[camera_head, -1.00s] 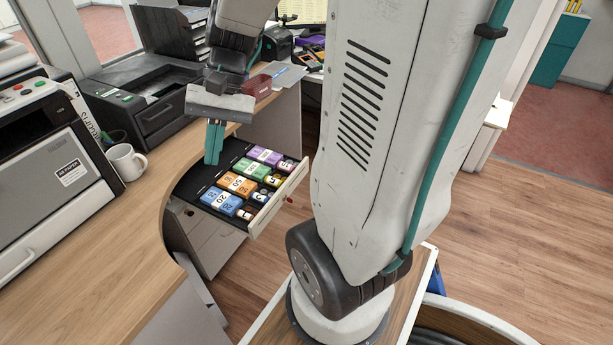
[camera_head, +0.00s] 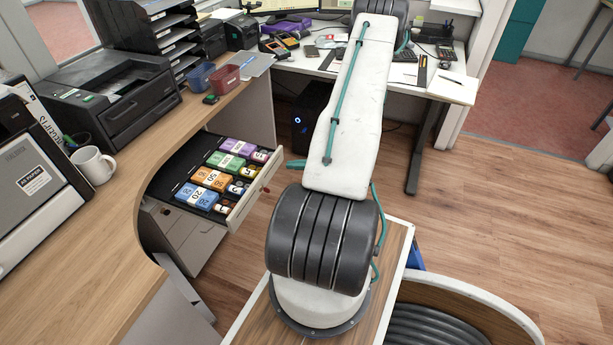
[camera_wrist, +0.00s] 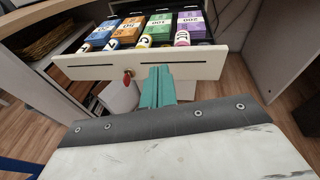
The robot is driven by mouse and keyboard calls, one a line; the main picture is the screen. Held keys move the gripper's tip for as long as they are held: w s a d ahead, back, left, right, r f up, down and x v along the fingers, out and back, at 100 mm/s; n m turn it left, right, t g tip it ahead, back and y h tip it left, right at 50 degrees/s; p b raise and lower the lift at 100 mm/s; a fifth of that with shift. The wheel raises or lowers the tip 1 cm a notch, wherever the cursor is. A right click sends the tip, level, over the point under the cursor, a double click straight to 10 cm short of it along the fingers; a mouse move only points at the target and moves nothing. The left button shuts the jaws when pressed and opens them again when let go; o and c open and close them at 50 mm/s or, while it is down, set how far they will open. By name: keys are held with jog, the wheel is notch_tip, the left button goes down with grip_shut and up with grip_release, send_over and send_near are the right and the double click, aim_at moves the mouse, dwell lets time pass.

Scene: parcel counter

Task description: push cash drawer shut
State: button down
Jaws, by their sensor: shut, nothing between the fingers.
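The cash drawer (camera_head: 176,181) stands open under the wooden counter, with bundles of coloured notes and coin rolls inside. Its pale front panel (camera_wrist: 207,66) spans the upper wrist view, with a red-headed key (camera_wrist: 127,78) in it. My gripper (camera_wrist: 158,72) has its teal fingers shut together and empty, pointing at the front panel right of the key. In the head view the teal fingertips (camera_head: 297,163) show just right of the drawer front; the rest of the gripper is hidden behind my arm. I cannot tell whether the fingertips touch the panel.
The counter (camera_head: 100,245) carries a white mug (camera_head: 93,165), a printer (camera_head: 115,98), a red bin (camera_head: 225,78) and a blue bin (camera_head: 199,75). A desk with papers (camera_head: 452,86) and a black computer tower (camera_head: 311,115) stand behind.

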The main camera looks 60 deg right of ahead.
aim_at(274, 167)
jog(key=s+d+f+m+h, duration=0.2)
jog(key=s+f+m, duration=0.1)
jog(key=f, duration=0.2)
jog(key=shift+t+h, duration=0.3)
jog(key=x, duration=0.2)
jog(key=r+x, duration=0.1)
jog(key=x, duration=0.5)
jog(key=shift+w+a+r, duration=0.2)
jog(key=shift+w+r, duration=0.05)
